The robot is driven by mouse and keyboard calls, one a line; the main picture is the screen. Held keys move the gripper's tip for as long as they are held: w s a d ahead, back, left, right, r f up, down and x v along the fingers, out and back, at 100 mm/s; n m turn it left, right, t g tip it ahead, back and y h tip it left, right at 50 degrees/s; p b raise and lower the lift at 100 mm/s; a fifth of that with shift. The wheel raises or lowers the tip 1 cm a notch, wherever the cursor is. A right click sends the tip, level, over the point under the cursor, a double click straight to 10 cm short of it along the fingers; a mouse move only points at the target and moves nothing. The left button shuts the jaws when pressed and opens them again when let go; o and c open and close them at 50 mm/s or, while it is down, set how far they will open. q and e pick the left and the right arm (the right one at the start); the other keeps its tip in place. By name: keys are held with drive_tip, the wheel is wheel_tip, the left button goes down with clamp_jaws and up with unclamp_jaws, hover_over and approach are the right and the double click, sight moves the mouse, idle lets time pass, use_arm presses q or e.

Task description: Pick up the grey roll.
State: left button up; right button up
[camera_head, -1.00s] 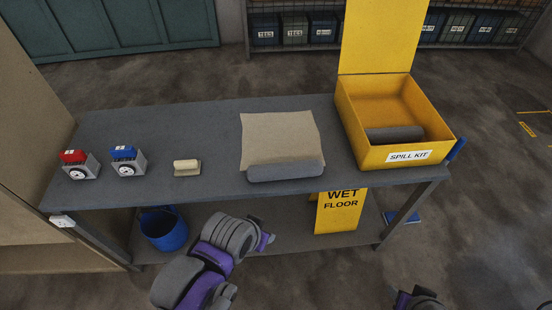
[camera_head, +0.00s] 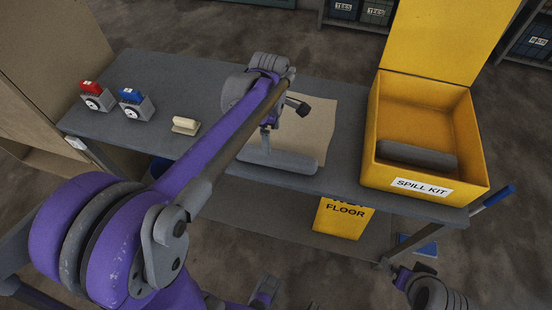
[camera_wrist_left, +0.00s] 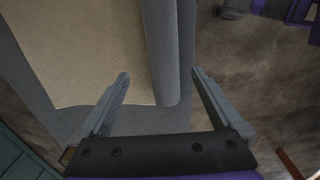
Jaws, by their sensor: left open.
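The grey roll (camera_head: 285,162) lies along the front edge of a tan sheet (camera_head: 318,122) on the grey table. My left gripper (camera_head: 266,143) is over the roll, nearer its left part, and the arm crosses in front of the table. In the left wrist view the open fingers (camera_wrist_left: 160,74) stand on either side of the roll (camera_wrist_left: 168,45), with gaps between fingers and roll. The roll's near end lies between the fingers. Another dark grey roll (camera_head: 415,156) lies inside the yellow spill kit box (camera_head: 425,186). My right gripper is not visible, only parts of that arm.
The spill kit box with raised lid stands on the table (camera_head: 345,178) at right. A cream-topped block (camera_head: 186,125), a blue-topped device (camera_head: 134,103) and a red-topped device (camera_head: 95,97) stand at left. A yellow wet floor sign (camera_head: 343,218) is below.

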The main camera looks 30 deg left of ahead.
sight(272, 154)
use_arm(q)
wheel_tip(272, 154, down, 5)
drive_tip(key=shift+a+f, duration=0.15)
drive_tip(key=f, duration=0.5)
drive_tip(key=shift+s+d+f+b, duration=0.1)
drive_tip(key=shift+s+d+b, duration=0.1)
drive_tip(key=shift+b, duration=0.15)
drive_tip(key=c, duration=1.5)
drive_tip(key=shift+o, duration=0.2)
